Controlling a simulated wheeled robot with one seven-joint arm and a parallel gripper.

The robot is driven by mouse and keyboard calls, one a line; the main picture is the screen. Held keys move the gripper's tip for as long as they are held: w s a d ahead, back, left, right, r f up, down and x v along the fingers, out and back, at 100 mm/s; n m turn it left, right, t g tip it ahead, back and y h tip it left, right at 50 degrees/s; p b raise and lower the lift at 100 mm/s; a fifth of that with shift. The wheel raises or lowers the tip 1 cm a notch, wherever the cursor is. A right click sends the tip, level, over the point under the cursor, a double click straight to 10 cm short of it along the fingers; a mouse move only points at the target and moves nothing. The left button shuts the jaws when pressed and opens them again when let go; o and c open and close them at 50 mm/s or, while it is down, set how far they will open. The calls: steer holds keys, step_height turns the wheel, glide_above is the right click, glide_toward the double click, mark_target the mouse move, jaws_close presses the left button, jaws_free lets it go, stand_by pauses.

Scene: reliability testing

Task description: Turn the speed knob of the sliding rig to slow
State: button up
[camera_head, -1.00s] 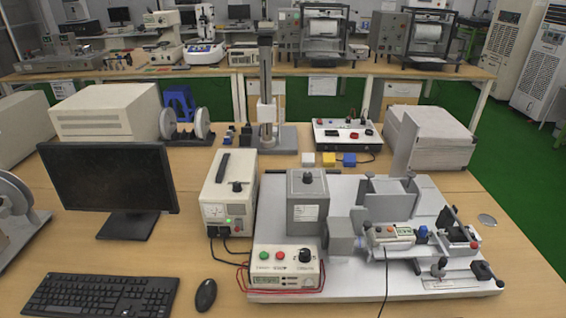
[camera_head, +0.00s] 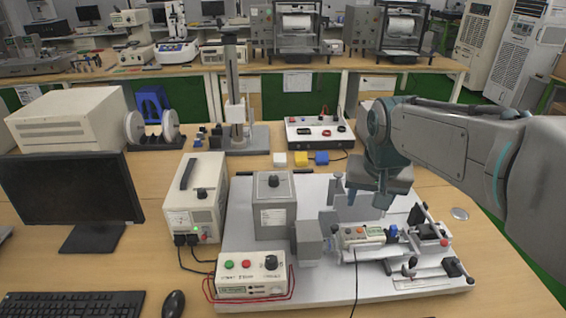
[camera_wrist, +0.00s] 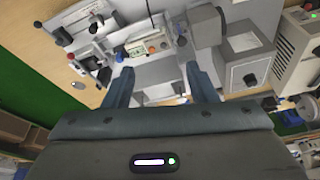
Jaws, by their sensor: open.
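The sliding rig stands on a light grey baseplate (camera_head: 330,283). Its white control box (camera_head: 253,284) sits at the front left, with a green button, a red button and a black knob (camera_head: 271,262) on top. The labels and the knob's pointer are too small to read. My gripper (camera_head: 367,199) is open and empty above the rear right part of the rig, well right of and behind the knob. In the wrist view my gripper (camera_wrist: 159,70) has its two fingers apart over the rig, with nothing between them. I cannot make out the control box knob there.
A grey box (camera_head: 262,217) with another black knob on top stands behind the control box. A white power unit (camera_head: 196,212) with a dark knob stands left of it. Red wires loop around the control box. The mouse (camera_head: 173,303) lies to its left.

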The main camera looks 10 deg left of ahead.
steer(key=w+a+r, duration=0.1)
steer(key=w+a, duration=0.9)
steer(key=a, duration=0.1)
steer(key=t, duration=0.1)
glide_toward(273, 178)
steer(key=p+x, duration=0.2)
steer(key=x, duration=0.6)
steer(key=shift+w+f+p, duration=0.2)
steer(key=shift+f+p, duration=0.1)
steer(key=shift+p, duration=0.05)
steer(key=c, duration=1)
